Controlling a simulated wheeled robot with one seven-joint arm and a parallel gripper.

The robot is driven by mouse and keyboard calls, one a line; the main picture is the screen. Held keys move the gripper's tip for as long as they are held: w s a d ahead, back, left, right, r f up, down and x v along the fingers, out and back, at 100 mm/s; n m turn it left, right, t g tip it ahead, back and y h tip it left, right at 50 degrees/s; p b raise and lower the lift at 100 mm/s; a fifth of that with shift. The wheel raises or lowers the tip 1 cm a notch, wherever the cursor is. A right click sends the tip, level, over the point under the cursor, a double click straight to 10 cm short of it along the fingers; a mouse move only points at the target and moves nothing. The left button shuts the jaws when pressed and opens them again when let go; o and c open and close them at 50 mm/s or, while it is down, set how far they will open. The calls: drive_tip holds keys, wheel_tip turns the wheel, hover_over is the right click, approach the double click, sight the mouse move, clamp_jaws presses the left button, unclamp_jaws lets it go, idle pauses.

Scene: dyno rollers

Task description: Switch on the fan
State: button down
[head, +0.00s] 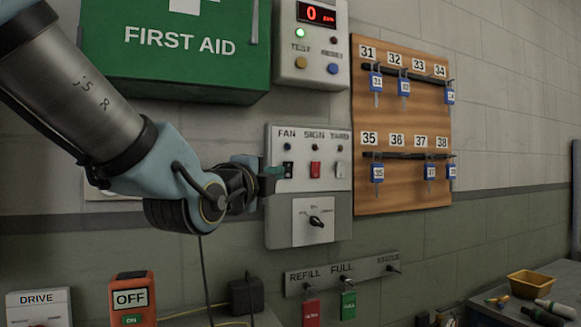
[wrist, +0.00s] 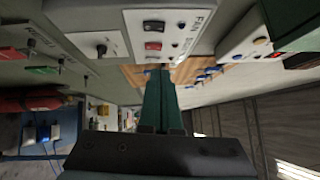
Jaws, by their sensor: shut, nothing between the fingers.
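The grey switch panel (head: 335,135) on the wall carries three rockers labelled FAN, SIGN and YARD. The fan switch (head: 288,169) is the dark left one, with an unlit dark lamp above it; its rocker position is too small to tell. In the wrist view the fan switch (wrist: 153,26) is the dark rocker at the top, above the red one. My gripper (head: 274,177) has its green fingers shut and empty, at the panel's left edge just left of the fan switch. In the wrist view the gripper (wrist: 160,76) points past the panel, and I cannot tell whether it touches.
The red sign switch (head: 315,169) and white yard switch (head: 340,169) are right of the fan switch. A rotary knob (head: 316,221) is below. The first aid box (head: 180,60) and a meter box (head: 308,75) are above. A key board (head: 400,185) hangs right.

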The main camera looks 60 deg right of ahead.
drive_tip(key=p, duration=0.5)
approach(293, 165)
drive_tip(key=s+d, duration=0.2)
drive_tip(key=d, duration=0.2)
drive_tip(key=shift+w+d+r+p, duration=0.2)
drive_tip(key=shift+w+r+p, duration=0.05)
drive_tip(key=shift+w+p, duration=0.2)
drive_tip(key=shift+w+d+r+p, duration=0.2)
drive_tip(key=shift+w+r+p, duration=0.1)
drive_tip(key=shift+w+p, duration=0.2)
drive_tip(key=shift+w+d, duration=0.4)
drive_tip(key=shift+w, duration=0.1)
drive_tip(key=shift+f, duration=0.1)
drive_tip(key=shift+f, duration=0.1)
